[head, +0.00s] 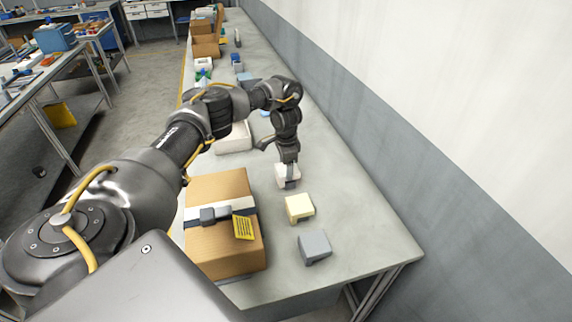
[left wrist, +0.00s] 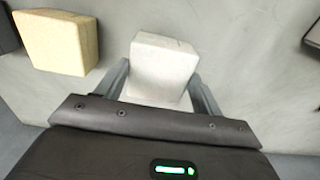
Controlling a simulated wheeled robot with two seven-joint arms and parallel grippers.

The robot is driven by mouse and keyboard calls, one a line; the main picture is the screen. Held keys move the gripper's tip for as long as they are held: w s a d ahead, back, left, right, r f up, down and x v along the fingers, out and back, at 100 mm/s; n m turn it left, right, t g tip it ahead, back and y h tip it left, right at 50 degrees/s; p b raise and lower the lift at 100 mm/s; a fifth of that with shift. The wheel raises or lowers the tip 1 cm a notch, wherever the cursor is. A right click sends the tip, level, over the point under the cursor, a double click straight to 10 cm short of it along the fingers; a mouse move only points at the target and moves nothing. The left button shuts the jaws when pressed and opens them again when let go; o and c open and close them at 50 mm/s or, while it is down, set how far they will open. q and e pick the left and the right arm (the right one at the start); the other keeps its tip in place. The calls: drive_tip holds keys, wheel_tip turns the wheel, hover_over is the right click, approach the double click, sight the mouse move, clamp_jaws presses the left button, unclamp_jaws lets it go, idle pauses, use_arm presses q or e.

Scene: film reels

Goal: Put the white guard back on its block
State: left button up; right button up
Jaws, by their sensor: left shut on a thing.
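The white guard (head: 283,182) is a small box-like cap near the right side of the bench, beyond the cream one. My left gripper (head: 289,178) points down over it. In the left wrist view the white guard (left wrist: 162,68) sits between the two fingers of my left gripper (left wrist: 163,88), which are shut on its sides. I cannot tell whether it rests on its block or hangs just above; the block is not clearly visible beneath it. My right gripper is not in view.
A cream guard (head: 299,207) and a grey guard (head: 314,245) stand nearer on the bench (head: 365,245). The cream one also shows in the left wrist view (left wrist: 56,42). A cardboard box (head: 226,261) stands left of them. Bare bench lies to their right, towards the wall.

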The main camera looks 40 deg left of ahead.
use_arm(q)
drive_tip(key=shift+f, duration=0.2)
drive_tip(key=o, duration=1)
drive_tip(key=shift+c, duration=0.2)
drive_tip(key=shift+r, duration=0.1)
wheel_tip(320, 180, up, 13)
drive_tip(key=p, duration=0.1)
drive_tip(key=shift+p, duration=0.3)
